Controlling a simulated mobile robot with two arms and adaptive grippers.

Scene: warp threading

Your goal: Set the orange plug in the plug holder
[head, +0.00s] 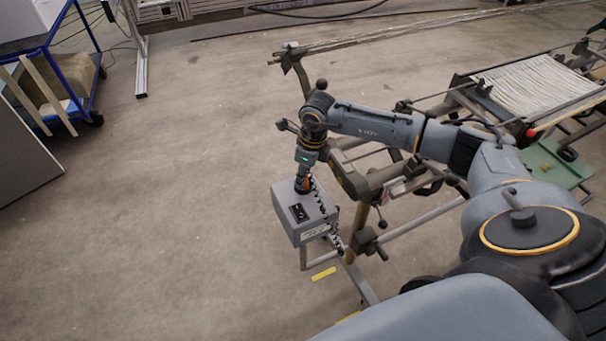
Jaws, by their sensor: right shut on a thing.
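My right gripper (304,184) is at the top of a grey box (314,228), over its back edge, pointing down. It is shut on the orange plug (309,182), of which only a small orange patch shows beside the fingers. The rest of the plug is hidden by the gripper. I cannot tell whether the plug touches the box or is seated in anything. I cannot make out the plug holder for certain. My left gripper is not in view.
A metal frame with rails and a dark post stands behind and right of the box. White warp threads (536,88) lie on the frame at the upper right. A blue cart (75,103) stands at the upper left. The floor left of the box is clear.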

